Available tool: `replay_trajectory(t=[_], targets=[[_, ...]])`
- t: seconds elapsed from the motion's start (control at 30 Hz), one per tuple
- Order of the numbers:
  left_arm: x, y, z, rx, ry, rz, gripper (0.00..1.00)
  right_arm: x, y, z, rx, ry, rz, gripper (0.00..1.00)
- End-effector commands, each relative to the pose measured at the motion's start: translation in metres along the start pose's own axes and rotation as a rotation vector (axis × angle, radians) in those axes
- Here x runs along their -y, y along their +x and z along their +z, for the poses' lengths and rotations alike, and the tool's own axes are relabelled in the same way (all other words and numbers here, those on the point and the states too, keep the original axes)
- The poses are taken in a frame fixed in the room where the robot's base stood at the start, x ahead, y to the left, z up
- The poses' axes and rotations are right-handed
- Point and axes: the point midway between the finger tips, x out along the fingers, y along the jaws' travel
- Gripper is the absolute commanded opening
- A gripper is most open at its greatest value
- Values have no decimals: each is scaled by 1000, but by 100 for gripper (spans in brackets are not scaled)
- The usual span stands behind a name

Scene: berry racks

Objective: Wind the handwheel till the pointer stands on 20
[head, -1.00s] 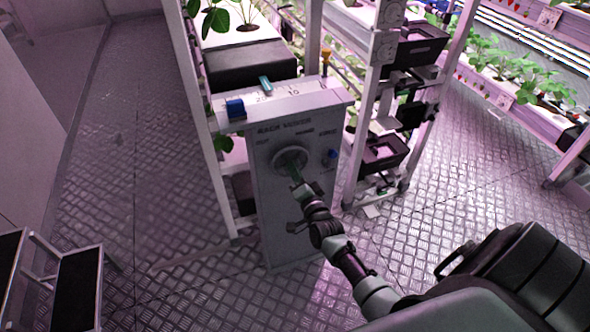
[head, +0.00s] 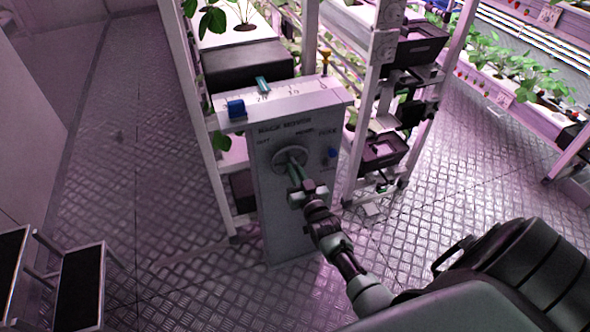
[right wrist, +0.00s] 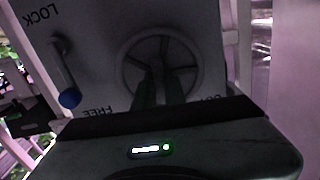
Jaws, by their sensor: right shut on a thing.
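The handwheel (head: 279,157) is a pale disc on the front of the grey rack-mover box (head: 290,215). In the right wrist view the wheel (right wrist: 126,72) shows as a ring with spokes. My right gripper (head: 294,167) is at the wheel, its fingers (right wrist: 163,85) shut on it near the hub; what exactly lies between them is dark. The teal pointer (head: 263,84) stands on the white scale (head: 311,89) at about the 20 mark; I cannot tell whether it is exactly on it. My left gripper is not in view.
A lever with a blue knob (head: 332,153) sits right of the wheel; it also shows in the right wrist view (right wrist: 69,99), near FREE. A blue block (head: 236,108) is at the scale's left end. Plant racks stand behind; the plate floor at left is open.

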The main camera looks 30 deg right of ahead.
Motion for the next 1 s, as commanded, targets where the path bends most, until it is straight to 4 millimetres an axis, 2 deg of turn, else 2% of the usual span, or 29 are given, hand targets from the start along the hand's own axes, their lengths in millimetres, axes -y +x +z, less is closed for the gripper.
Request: replay_trajectory(t=[0.6,1.0], targets=[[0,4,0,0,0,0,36,0,-1,3,5,-551,-1,0],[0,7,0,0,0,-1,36,0,-1,4,7,-742,-2,0]])
